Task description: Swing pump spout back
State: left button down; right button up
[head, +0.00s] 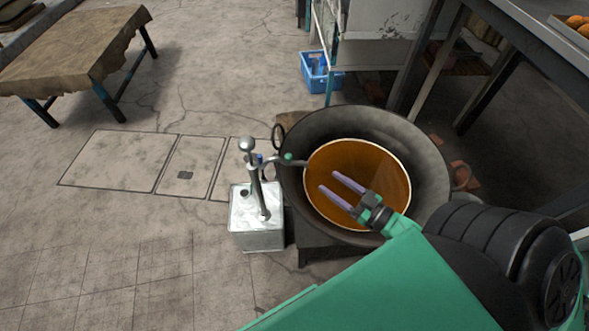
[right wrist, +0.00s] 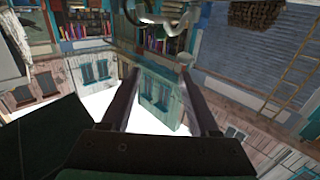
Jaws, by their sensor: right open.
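The pump stands on a silvery square can (head: 257,228) left of the wide dark pan (head: 430,160). Its upright metal column (head: 257,188) has a round knob on top. The thin spout (head: 294,160), with a green piece on it, reaches right over the pan's rim, its end near the orange-brown liquid (head: 365,165). My right gripper (head: 328,180) is open and empty above the liquid, its two fingers pointing left toward the pump, apart from the spout. In the right wrist view the fingers (right wrist: 158,88) are spread with nothing between them. My left gripper is not in view.
The pan sits on a dark stove base (head: 325,250). A metal table (head: 530,40) stands at the right, with a blue crate (head: 318,75) behind the pan. A cloth-covered table (head: 80,50) is at the far left. The floor left of the can is clear.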

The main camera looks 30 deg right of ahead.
aim_at(291, 160)
jog(key=f+b+x, duration=0.1)
jog(key=f+x, duration=0.1)
jog(key=x, duration=1.2)
jog(key=shift+w+f, duration=0.25)
jog(key=shift+w, duration=0.1)
grip_shut()
jog(key=shift+a, duration=0.1)
dwell(0.6)
